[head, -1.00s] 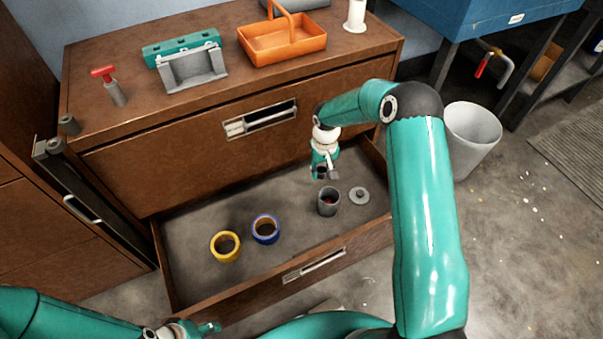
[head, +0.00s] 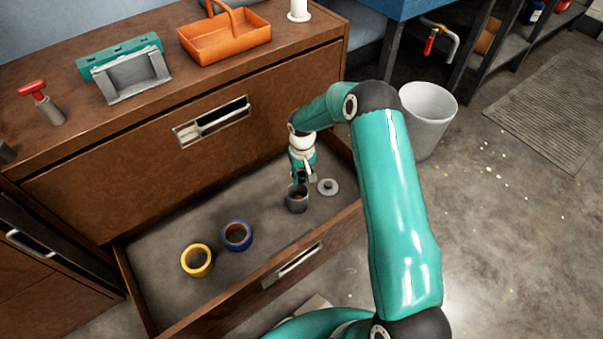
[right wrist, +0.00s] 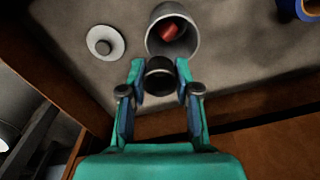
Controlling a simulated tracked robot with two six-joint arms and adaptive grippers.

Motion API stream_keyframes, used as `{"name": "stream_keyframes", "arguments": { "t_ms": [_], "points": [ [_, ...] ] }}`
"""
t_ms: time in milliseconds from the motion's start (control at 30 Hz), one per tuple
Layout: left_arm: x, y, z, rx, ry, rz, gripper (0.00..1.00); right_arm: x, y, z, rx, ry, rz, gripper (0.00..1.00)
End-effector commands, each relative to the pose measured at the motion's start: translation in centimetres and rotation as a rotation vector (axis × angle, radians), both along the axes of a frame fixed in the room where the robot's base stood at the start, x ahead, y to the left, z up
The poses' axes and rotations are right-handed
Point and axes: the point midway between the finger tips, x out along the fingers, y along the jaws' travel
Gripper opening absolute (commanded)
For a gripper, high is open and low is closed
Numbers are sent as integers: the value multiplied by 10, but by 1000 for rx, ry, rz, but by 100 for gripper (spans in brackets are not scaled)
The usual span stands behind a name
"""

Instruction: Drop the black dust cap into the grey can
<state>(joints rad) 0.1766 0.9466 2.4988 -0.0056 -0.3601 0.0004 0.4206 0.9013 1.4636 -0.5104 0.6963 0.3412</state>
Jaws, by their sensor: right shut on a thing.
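The grey can (head: 297,204) stands upright and open in the pulled-out drawer; the right wrist view also shows the can (right wrist: 187,44), with a red thing lying inside. My right gripper (head: 301,177) points down just behind the can in the head view. In the right wrist view, my right gripper (right wrist: 160,78) is shut on the black dust cap (right wrist: 160,82), a short dark round piece between its fingertips. The cap appears just beside the can's mouth; whether it overlaps the rim is unclear. My left gripper is not in view.
A round grey lid (head: 328,187) lies right of the can. Blue (head: 237,236) and yellow (head: 197,260) tape rolls lie left of it in the drawer. The drawer front (head: 270,283) rises before the can. A large pale bin (head: 428,120) stands on the floor at right.

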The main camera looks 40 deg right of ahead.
Motion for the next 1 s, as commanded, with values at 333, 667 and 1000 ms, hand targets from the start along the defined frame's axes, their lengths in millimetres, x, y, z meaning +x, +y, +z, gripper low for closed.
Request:
{"name": "stream_keyframes", "arguments": {
  "t_ms": [333,667,1000],
  "points": [
    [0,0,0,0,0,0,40,0,0,0,0,0,0,50],
    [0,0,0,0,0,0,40,0,0,0,0,0,0,61],
    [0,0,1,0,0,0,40,1,0,31,-1,-4,0,61]
  ]
}}
